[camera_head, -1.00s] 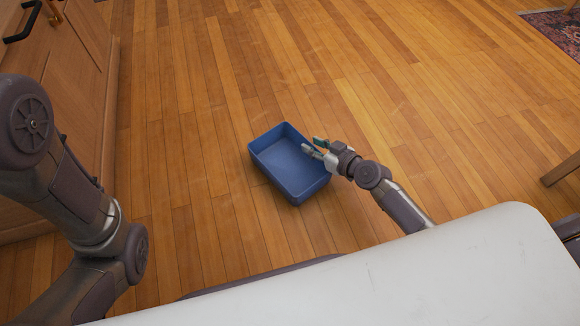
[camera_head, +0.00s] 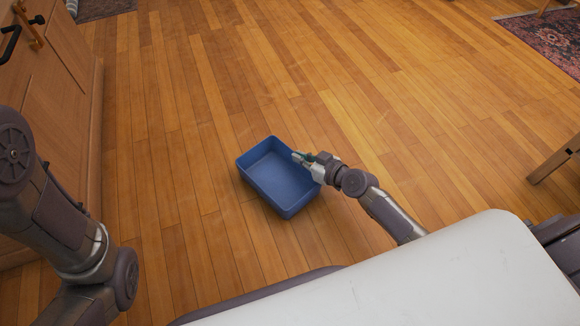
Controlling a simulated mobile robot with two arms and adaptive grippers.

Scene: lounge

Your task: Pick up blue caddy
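The blue caddy (camera_head: 270,185) is an open, shallow rectangular tub on the wooden floor, in the middle of the head view. It looks upright and empty. My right gripper (camera_head: 302,158) reaches in from the right to the caddy's upper right wall. Its fingers are close together at the rim and look shut on that wall. The arm partly hides the rim there. My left gripper is out of view; only my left arm shows at the left edge.
A wooden cabinet (camera_head: 62,110) with dark handles stands at the left. A patterned rug (camera_head: 550,38) lies at the upper right, and a wooden furniture leg (camera_head: 552,162) is at the right edge. The floor (camera_head: 290,70) beyond the caddy is clear.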

